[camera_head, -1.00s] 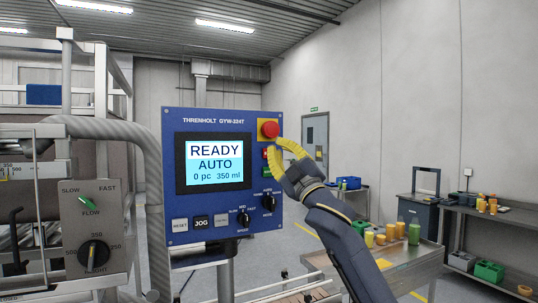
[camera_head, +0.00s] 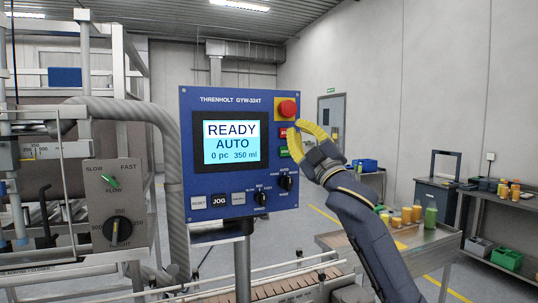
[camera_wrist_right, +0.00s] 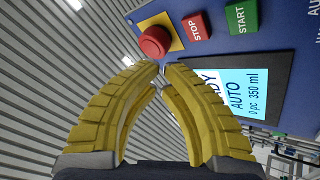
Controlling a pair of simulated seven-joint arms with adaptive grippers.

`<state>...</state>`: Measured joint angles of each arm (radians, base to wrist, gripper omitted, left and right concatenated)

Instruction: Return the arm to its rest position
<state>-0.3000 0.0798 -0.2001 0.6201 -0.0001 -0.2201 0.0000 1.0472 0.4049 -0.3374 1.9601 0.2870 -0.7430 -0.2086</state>
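My right gripper (camera_head: 294,131) has ribbed yellow fingers and is in front of the right edge of the blue control panel (camera_head: 188,150). In the right wrist view its fingertips (camera_wrist_right: 161,70) meet with nothing between them. The gripper is just below the red emergency-stop button (camera_head: 287,108), which also shows beyond the fingertips in the wrist view (camera_wrist_right: 154,42). I cannot tell the exact gap to the panel. The panel screen (camera_head: 231,142) reads READY, AUTO, 0 pc, 350 ml. My left gripper is not in view.
The red STOP (camera_wrist_right: 196,27) and green START (camera_wrist_right: 243,15) buttons are close to the fingers. A selector box (camera_head: 100,175) stands left, and a conveyor (camera_head: 285,283) runs below the panel. A bench (camera_head: 420,240) with yellow and green containers is at right.

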